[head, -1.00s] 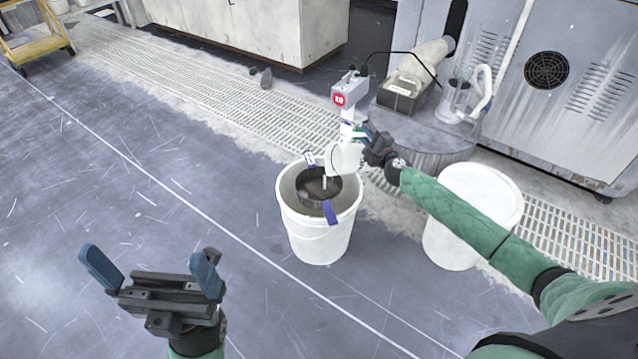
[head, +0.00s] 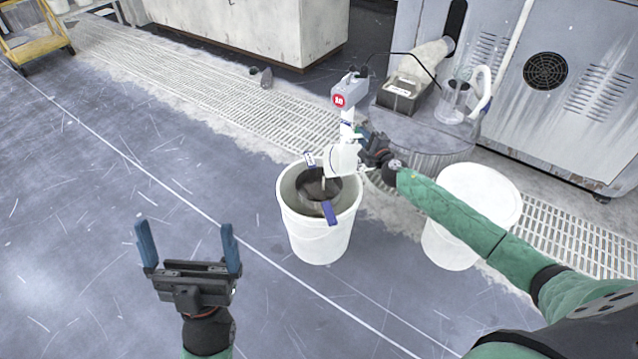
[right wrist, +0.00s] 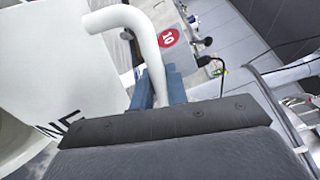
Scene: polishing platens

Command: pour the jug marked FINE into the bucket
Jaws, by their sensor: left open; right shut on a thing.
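The white jug (head: 341,160) is tilted above the white bucket (head: 318,242), with its mouth over the bucket's opening. A thin pale streak shows below its lip; I cannot tell whether it is poured liquid. In the right wrist view the jug (right wrist: 35,60) bears the letters "NE"; the rest of the marking is hidden. My right gripper (head: 374,152) is shut on the jug's handle, and the wrist view shows the white handle (right wrist: 150,45) between the jaws. A dark round area shows inside the bucket. My left gripper (head: 188,240) is open and empty, left of the bucket.
A grey device with a red label "10" (head: 338,100) stands on a white post behind the jug. A lidded white bucket (head: 475,205) stands at right. A drum (head: 425,140) behind holds a clear jug (head: 453,103) and a box. The left floor is clear.

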